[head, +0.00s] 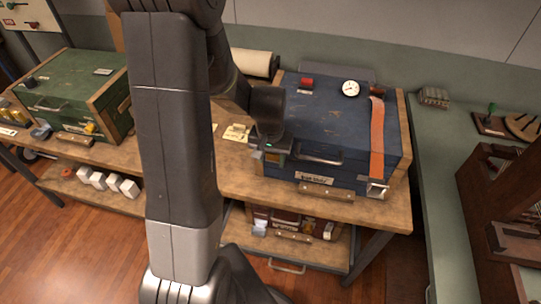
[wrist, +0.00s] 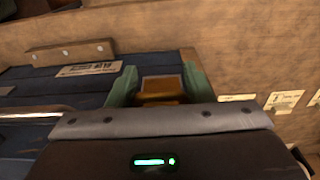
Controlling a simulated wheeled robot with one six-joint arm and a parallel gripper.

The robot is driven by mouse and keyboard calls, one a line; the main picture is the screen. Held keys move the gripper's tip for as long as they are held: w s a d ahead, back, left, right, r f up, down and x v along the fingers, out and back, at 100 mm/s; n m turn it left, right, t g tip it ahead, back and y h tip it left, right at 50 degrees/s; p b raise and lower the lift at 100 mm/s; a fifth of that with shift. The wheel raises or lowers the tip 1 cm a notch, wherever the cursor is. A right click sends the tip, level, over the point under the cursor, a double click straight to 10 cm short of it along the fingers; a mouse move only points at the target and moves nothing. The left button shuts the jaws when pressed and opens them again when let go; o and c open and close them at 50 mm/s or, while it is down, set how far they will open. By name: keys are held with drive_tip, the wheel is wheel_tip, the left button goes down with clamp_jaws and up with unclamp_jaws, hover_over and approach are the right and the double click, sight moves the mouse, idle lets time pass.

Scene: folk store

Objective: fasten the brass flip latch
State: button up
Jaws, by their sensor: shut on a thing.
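The blue chest (head: 335,130) stands on the wooden bench with its lid down. My gripper (head: 272,156) is at the left end of the chest's front face. In the wrist view, my gripper (wrist: 160,84) has its two green fingers on either side of the brass flip latch (wrist: 160,90) and is shut on it. The fingers and gripper body cover part of the latch, and in the head view my arm hides most of that corner. I cannot tell whether the latch is engaged.
The chest's front has a handle (head: 318,158), a label plate (head: 314,178) and a silver clasp (head: 377,187) under an orange strap (head: 377,140). A green chest (head: 75,90) stands left. A grey-green counter (head: 430,150) is at the right.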

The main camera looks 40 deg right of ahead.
drive_tip(key=o, duration=1)
drive_tip(key=shift+o, duration=0.8)
drive_tip(key=shift+s+d, duration=0.1)
wheel_tip(320, 180, up, 14)
drive_tip(key=b, duration=0.1)
drive_tip(key=shift+s+a, duration=0.3)
drive_tip(key=shift+a, duration=0.1)
drive_tip(key=shift+f, duration=0.15)
